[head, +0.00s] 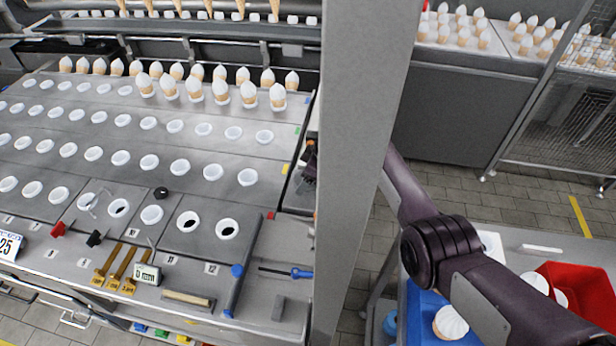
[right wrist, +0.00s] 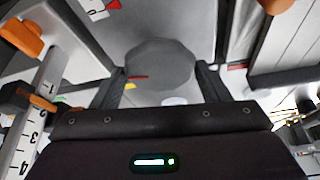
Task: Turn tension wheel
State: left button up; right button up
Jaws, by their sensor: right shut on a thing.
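A grey wheel with a faceted round rim (right wrist: 160,62), which looks like the tension wheel, fills the middle of the right wrist view. My right gripper (right wrist: 162,80) has one dark finger on each side of it and is shut on it. The wheel's underside and mount are hidden. In the head view my right arm comes in from the lower right and passes behind the grey column, which hides the gripper and the wheel. My left gripper is not in view.
In the wrist view, a numbered scale (right wrist: 28,135) and an orange knob (right wrist: 20,38) are at left; another orange knob (right wrist: 276,5) is at upper right. In the head view, a tall grey column (head: 360,150) stands beside the cone table (head: 130,175). A red bin (head: 575,285) is at lower right.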

dwell(0.4)
jog(key=o, duration=1)
jog(key=p+v, duration=0.1)
jog(key=v, duration=0.7)
jog(key=shift+f, duration=0.1)
